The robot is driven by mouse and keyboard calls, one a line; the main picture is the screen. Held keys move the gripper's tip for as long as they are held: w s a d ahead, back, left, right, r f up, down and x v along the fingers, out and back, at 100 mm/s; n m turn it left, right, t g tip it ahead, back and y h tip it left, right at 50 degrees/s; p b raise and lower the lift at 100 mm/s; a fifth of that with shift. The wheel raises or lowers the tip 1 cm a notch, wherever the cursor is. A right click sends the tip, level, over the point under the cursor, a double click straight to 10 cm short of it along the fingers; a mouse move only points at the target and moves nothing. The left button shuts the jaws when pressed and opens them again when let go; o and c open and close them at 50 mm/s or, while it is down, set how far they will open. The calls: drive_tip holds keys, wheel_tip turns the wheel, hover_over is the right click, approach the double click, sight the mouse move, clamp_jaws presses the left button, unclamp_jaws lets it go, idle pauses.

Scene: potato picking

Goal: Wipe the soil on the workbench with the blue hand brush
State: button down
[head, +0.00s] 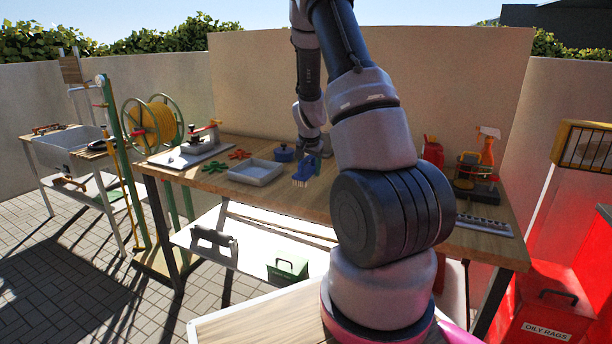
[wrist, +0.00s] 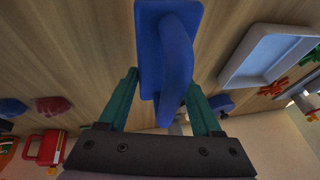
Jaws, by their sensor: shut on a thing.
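The blue hand brush (head: 306,167) is in my gripper (head: 317,155), over the middle of the workbench (head: 215,183). Its pale bristles point down in the head view; whether they touch the top is hard to tell. In the wrist view, the brush's blue back and arched handle (wrist: 176,55) sit between the two teal fingers of my gripper (wrist: 163,90), which is shut on the handle. I cannot make out soil on the bench in either view; my arm hides part of the top in the head view.
A grey tray (head: 256,172) lies left of the brush, with a blue lidded pot (head: 284,154) behind it. A red can (head: 433,151) and an orange spray bottle (head: 487,148) stand at the right.

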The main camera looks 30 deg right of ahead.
drive_tip(key=shift+r, duration=0.6)
